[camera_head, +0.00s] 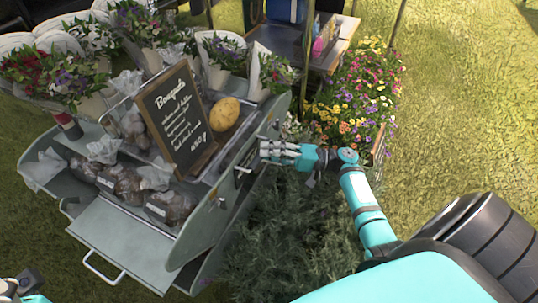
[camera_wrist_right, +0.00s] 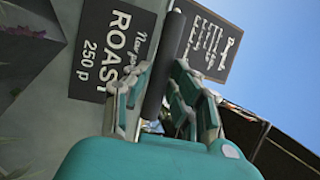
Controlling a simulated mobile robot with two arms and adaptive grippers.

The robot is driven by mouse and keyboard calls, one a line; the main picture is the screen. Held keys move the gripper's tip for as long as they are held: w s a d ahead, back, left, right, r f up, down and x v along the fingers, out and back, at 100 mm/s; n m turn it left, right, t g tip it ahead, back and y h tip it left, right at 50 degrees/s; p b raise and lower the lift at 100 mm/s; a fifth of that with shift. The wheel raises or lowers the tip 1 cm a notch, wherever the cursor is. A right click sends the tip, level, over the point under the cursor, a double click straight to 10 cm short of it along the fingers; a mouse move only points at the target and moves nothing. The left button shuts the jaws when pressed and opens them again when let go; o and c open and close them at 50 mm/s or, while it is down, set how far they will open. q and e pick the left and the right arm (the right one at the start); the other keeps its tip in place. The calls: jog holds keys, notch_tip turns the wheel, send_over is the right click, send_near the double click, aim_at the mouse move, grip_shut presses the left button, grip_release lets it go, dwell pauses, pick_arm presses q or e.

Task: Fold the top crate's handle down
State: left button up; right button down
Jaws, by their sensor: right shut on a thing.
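The top crate (camera_head: 233,150) is a grey tier of the stall, seen from its right side. My right gripper (camera_head: 266,149) is at this side, its arm reaching in from the right. In the right wrist view, a dark round bar, the handle (camera_wrist_right: 163,62), runs up between the fingers of my right gripper (camera_wrist_right: 160,95). The gripper is shut on it. In the head view the fingers mostly hide the handle, and its angle is hard to tell. Part of my left gripper (camera_head: 22,287) shows at the bottom left corner; its fingers are not clear.
A "Bouquets" chalkboard (camera_head: 176,117) and a yellow potato-like thing (camera_head: 226,112) are on the stall. A "ROAST" sign (camera_wrist_right: 112,50) is beside the handle. Bushy plants (camera_head: 290,235) grow below my right arm. A flower bed (camera_head: 355,100) lies behind it. Open grass is at right.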

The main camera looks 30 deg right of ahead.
dwell(0.3)
jog(key=c, duration=1.2)
grip_release()
jog(key=shift+o, duration=0.2)
jog(key=v, duration=1.2)
